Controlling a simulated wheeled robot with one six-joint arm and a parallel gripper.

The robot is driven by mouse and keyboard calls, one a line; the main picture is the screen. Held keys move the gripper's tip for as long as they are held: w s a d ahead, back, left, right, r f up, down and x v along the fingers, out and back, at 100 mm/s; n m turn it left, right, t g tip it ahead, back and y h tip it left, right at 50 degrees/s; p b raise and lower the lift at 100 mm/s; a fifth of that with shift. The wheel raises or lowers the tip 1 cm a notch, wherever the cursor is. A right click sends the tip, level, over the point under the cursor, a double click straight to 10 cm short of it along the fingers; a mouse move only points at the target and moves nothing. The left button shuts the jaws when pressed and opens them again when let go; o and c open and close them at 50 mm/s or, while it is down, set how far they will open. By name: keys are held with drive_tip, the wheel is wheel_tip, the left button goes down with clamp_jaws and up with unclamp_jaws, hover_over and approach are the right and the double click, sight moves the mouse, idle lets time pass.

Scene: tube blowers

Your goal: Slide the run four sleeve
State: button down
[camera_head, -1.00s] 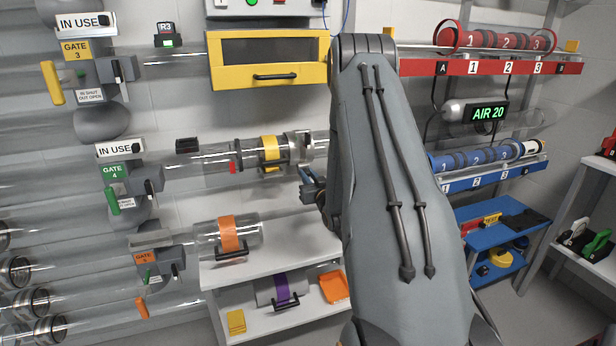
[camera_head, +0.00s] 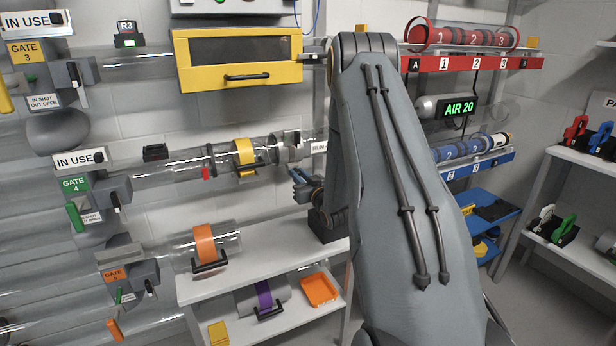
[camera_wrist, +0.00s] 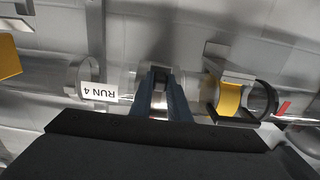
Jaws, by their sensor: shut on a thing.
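A clear tube run (camera_head: 190,162) crosses the head view's middle, with a yellow-banded black-handled piece (camera_head: 246,158) and a grey collar (camera_head: 288,146) on it. A RUN 4 label (camera_head: 319,147) is partly hidden by my arm; in the wrist view it reads upside down (camera_wrist: 98,91). My gripper (camera_wrist: 161,80) is between that label and the yellow-banded piece (camera_wrist: 230,98). Its blue fingers are shut on a small grey block on the clear tube, seemingly part of the run four sleeve (camera_wrist: 159,70). In the head view the fingers (camera_head: 301,175) show below the grey collar; their tips are unclear.
A yellow cabinet (camera_head: 236,65) hangs above. A white shelf (camera_head: 262,262) with an orange-banded piece (camera_head: 205,246) stands below. Gates and IN USE signs line the left.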

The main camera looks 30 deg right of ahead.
drive_tip(key=shift+d, duration=0.25)
drive_tip(key=c, duration=1.7)
unclamp_jaws()
drive_tip(key=shift+s+d, duration=0.1)
drive_tip(key=shift+d, duration=0.1)
drive_tip(key=shift+a, duration=0.2)
drive_tip(key=s, duration=0.5)
drive_tip(key=s+a, duration=0.1)
drive_tip(key=s, duration=0.1)
drive_tip(key=shift+s+b, duration=0.3)
drive_tip(key=shift+b, duration=0.05)
drive_tip(key=shift+a, duration=0.1)
